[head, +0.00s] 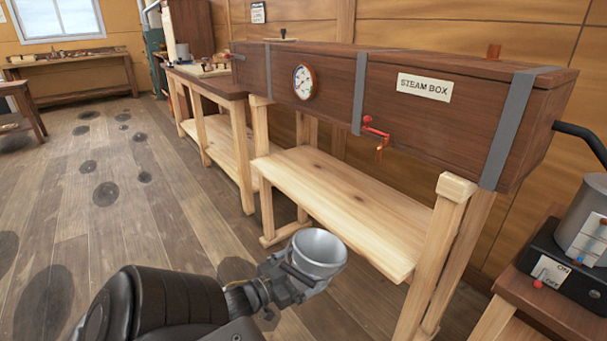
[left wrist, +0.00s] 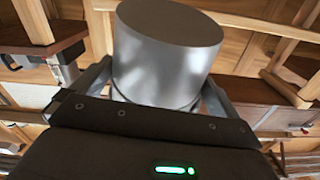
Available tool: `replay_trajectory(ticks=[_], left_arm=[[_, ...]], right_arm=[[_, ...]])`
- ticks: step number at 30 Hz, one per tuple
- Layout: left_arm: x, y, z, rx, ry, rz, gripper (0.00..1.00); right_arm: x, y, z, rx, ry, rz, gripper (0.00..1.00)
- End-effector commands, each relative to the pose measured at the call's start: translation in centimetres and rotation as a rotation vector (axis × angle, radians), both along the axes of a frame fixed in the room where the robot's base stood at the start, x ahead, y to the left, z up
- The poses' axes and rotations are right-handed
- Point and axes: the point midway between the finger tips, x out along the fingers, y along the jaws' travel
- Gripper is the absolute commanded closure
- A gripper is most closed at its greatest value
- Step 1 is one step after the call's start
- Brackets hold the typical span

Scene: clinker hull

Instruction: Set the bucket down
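The bucket (head: 320,250) is a small grey metal pail with its open mouth upward, and it looks empty inside. My left gripper (head: 292,282) is shut on it, and the bucket appears held in the air in front of the steam box's low wooden shelf (head: 340,205). In the left wrist view the bucket (left wrist: 168,60) fills the space between the two fingers of the left gripper (left wrist: 160,95). The bucket's underside and what lies directly below it are hidden in the head view. My right gripper is not in view.
The dark wooden steam box (head: 430,118) stands above the shelf, with a gauge (head: 304,82) and a red valve (head: 376,130) on its front. A stand with an on/off switch box (head: 560,268) is at the right. Open plank floor (head: 110,235) lies to the left.

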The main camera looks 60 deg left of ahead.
Motion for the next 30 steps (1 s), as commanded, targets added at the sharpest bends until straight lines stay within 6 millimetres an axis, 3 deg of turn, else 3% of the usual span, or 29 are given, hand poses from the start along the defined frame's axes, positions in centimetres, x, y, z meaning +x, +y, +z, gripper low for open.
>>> replay_trajectory(ticks=[2,13,17,19,24,30], left_arm=[[0.0,0.0,0.2,0.001,-0.004,0.000,0.35],[0.0,0.1,-0.1,0.000,-0.003,0.006,0.35],[-0.1,0.8,-1.3,-0.004,-0.001,0.051,0.35],[-0.3,0.0,-2.4,-0.007,0.000,0.066,0.35],[0.9,-4.7,-4.2,-0.012,-0.007,0.094,0.35],[4.6,-12.9,-2.4,-0.009,-0.012,0.058,0.35]], right_arm=[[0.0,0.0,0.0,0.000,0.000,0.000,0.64],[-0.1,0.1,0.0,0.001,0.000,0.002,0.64],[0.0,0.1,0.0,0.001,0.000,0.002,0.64],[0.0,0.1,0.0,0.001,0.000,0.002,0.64],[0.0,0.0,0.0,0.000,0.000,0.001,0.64],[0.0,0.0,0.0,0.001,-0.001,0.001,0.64]])
